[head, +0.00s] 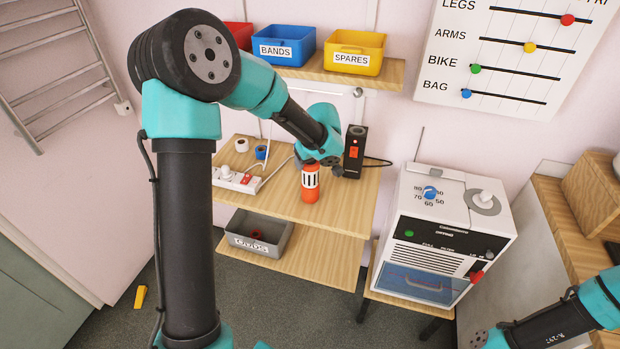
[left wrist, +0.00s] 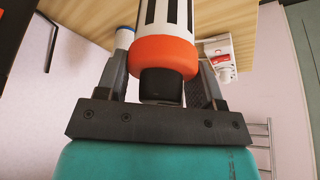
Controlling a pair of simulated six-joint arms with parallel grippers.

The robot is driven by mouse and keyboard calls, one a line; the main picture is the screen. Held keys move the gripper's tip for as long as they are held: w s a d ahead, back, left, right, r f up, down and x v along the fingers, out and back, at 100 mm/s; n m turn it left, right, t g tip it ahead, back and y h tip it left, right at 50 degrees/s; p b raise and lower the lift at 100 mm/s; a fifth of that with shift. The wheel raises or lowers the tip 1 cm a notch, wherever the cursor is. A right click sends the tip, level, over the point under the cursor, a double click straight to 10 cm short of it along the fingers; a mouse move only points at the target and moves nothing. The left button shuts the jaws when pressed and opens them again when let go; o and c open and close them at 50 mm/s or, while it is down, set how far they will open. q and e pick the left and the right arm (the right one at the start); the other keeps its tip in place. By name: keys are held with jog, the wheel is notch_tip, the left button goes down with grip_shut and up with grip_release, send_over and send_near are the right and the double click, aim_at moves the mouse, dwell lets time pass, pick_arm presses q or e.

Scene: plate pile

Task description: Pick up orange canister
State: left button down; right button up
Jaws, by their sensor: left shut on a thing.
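The orange canister (head: 311,190) has a white band with black stripes, and it is over the upper wooden shelf board. My left gripper (head: 314,163) comes down on its top end and is shut on it. In the left wrist view the canister (left wrist: 165,52) sits between the two dark fingers (left wrist: 163,76), with its orange collar and black end towards the palm. I cannot tell whether its far end touches the board. My right arm shows at the lower right of the head view, but its gripper is out of frame.
A black charger box (head: 355,151) stands just right of the canister. A white power strip (head: 236,180) and tape rolls lie to the left. A grey bin (head: 258,232) is on the board below. A white machine (head: 440,235) stands at right.

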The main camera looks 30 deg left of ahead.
pick_arm(q)
jog(key=shift+r, duration=0.1)
jog(key=shift+r, duration=1.7)
jog(key=s+d+r, duration=0.1)
jog(key=s+d, duration=0.7)
jog(key=s, duration=0.5)
jog(key=shift+s+d+r, duration=0.2)
jog(key=shift+s, duration=0.15)
